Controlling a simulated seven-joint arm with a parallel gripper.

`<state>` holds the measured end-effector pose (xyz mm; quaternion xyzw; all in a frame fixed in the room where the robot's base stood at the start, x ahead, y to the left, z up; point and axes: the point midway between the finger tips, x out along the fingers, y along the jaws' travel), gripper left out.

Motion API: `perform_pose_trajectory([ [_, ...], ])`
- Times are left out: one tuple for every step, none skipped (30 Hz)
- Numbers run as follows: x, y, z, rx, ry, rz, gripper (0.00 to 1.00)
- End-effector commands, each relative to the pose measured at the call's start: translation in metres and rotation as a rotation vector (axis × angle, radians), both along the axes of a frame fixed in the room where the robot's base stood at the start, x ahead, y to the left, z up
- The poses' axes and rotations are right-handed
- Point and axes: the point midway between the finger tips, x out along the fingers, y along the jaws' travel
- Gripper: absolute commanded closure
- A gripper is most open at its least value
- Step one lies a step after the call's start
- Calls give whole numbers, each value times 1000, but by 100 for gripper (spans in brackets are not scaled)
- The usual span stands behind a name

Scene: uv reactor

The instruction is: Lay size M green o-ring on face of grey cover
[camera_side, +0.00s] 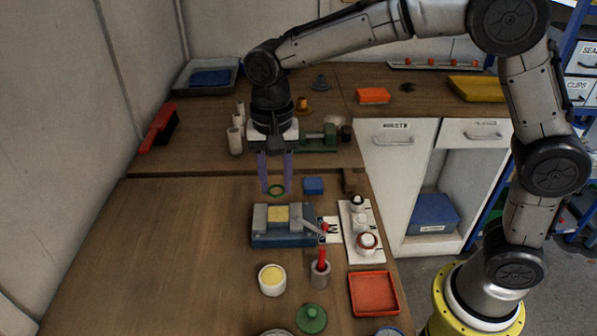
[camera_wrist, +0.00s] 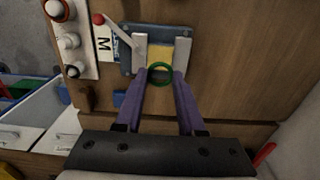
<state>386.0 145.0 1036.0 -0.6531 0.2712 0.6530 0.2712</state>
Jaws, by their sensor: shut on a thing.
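My gripper (camera_side: 276,187) has two purple fingers pointing down and is shut on the green o-ring (camera_side: 275,191). In the wrist view the ring (camera_wrist: 160,84) shows as a thin circle between the fingertips (camera_wrist: 163,76). It is held above the blue vise (camera_side: 285,239), toward its far side. The vise has light grey jaws and a yellow square (camera_side: 279,213) between them. In the wrist view the ring overlaps the near edge of the yellow square (camera_wrist: 159,57). I cannot clearly make out a separate grey cover; the fingers and ring hide part of that area.
A card marked M (camera_wrist: 104,44) and a red-tipped lever (camera_side: 308,224) are beside the vise. A white rack with round parts (camera_side: 376,258) stands to the right. A blue block (camera_side: 313,185) sits behind the vise. An orange tray (camera_side: 374,294) is in front.

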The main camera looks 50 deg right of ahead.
Motion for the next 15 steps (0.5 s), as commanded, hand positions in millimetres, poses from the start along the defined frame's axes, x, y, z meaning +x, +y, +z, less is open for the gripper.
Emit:
perform_pose_trajectory([
  [-1, 1, -2, -1, 1, 3, 100],
  [-1, 1, -3, -1, 1, 3, 100],
  [-1, 1, -5, 0, 1, 3, 100],
  [-1, 1, -6, -1, 2, 3, 100],
  [-1, 1, -8, -1, 2, 3, 100],
  [-1, 0, -11, 0, 1, 2, 100],
  [-1, 0, -13, 0, 1, 2, 100],
  [-1, 0, -15, -1, 2, 2, 100],
  [-1, 0, -18, -1, 3, 2, 100],
  [-1, 0, -21, -1, 3, 2, 100],
  [-1, 0, -23, -1, 2, 2, 100],
  [-1, 0, -26, -1, 3, 2, 100],
  [-1, 0, -28, -1, 3, 2, 100],
  [-1, 0, -30, -1, 3, 2, 100],
  [-1, 0, -33, -1, 2, 2, 100],
])
